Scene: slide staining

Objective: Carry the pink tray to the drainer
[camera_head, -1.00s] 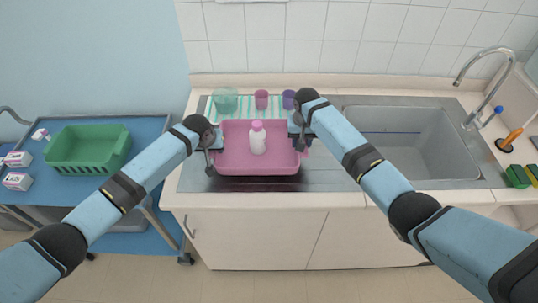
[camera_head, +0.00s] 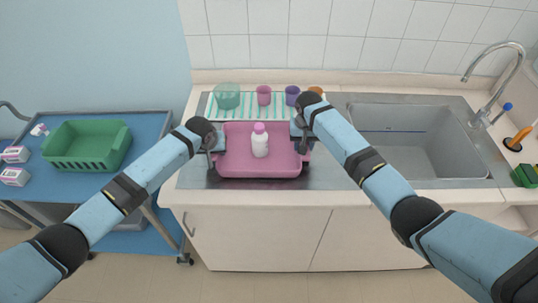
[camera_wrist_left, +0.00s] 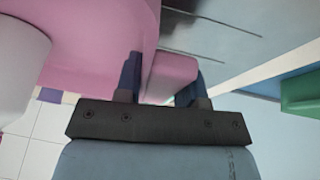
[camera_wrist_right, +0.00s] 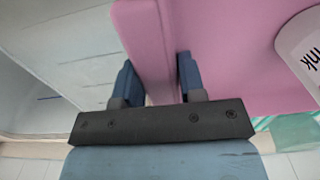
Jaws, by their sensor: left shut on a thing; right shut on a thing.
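The pink tray (camera_head: 234,170) is over the metal drainer (camera_head: 330,177) beside the sink; I cannot tell whether it touches the surface. A white bottle with a pink cap (camera_head: 260,145) stands upright in it. My left gripper (camera_head: 213,150) is shut on the tray's left side; the left wrist view shows the pink handle (camera_wrist_left: 172,72) between its fingers. My right gripper (camera_head: 301,142) is shut on the tray's right side, whose wall (camera_wrist_right: 150,50) shows between the fingers in the right wrist view.
Behind the tray, a clear green bowl (camera_head: 227,96) and several cups, one pink (camera_head: 264,95) and one purple (camera_head: 292,95), stand around a striped cloth (camera_head: 246,111). The sink (camera_head: 420,145) is at right. A blue cart with a green basket (camera_head: 87,146) is at left.

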